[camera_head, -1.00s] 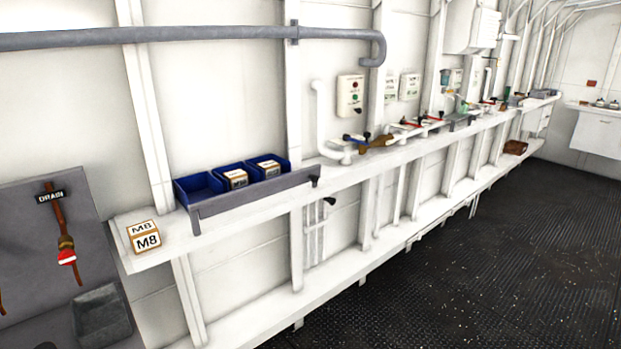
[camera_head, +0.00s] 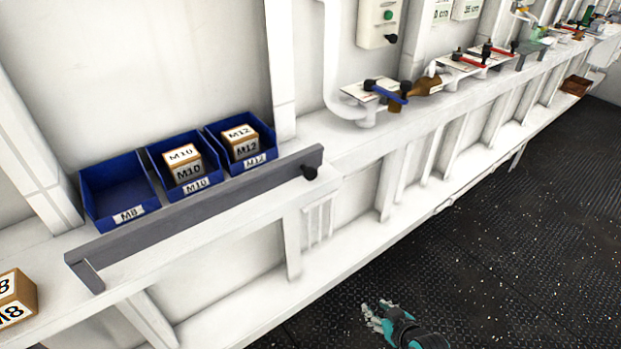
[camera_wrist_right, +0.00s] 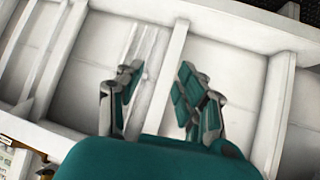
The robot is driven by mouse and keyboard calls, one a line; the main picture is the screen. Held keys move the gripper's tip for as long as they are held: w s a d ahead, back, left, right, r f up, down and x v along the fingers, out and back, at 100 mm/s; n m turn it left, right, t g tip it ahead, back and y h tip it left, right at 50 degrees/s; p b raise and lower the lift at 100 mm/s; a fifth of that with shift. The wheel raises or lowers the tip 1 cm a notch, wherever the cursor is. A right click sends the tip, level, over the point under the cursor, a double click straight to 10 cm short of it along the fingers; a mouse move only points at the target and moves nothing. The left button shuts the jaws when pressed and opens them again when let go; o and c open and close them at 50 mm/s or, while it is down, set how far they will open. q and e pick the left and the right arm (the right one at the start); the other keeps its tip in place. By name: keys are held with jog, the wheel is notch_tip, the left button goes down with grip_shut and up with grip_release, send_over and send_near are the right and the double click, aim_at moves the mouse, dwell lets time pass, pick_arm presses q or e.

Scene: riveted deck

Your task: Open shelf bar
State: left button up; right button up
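The grey shelf bar (camera_head: 205,200) runs across the front of the blue bins on the white shelf, with a black knob (camera_head: 310,172) at its right end. My right gripper (camera_head: 375,318) is low over the dark floor at the bottom of the head view, well below and to the right of the bar, touching nothing. In the right wrist view its two teal fingers (camera_wrist_right: 155,95) are spread apart with nothing between them; white wall framing lies beyond. The bar cannot be clearly made out there. My left gripper is not in view.
Blue bins (camera_head: 110,215) labelled M8, M10 and M12 stand behind the bar; the M8 bin is empty. An M8 box (camera_head: 14,302) sits at the lower left. A blue-handled valve (camera_head: 385,92) stands farther along the shelf. The dark floor (camera_head: 480,220) is clear.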

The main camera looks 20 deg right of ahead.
aim_at(313, 176)
jog(key=a+r+n+t+y+b, duration=0.1)
jog(key=a+r+n+t+y, duration=0.25)
jog(key=r, duration=1.45)
jog(key=a+r+n+t+y+b, duration=0.2)
jog(key=a+r+t, duration=0.15)
jog(key=r, duration=1.45)
jog(key=p+x, duration=0.2)
jog(key=x, duration=1.4)
jog(key=shift+a, duration=0.1)
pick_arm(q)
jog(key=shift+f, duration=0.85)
pick_arm(e)
jog(key=shift+w+a, duration=0.25)
jog(key=shift+w, duration=0.45)
grip_shut()
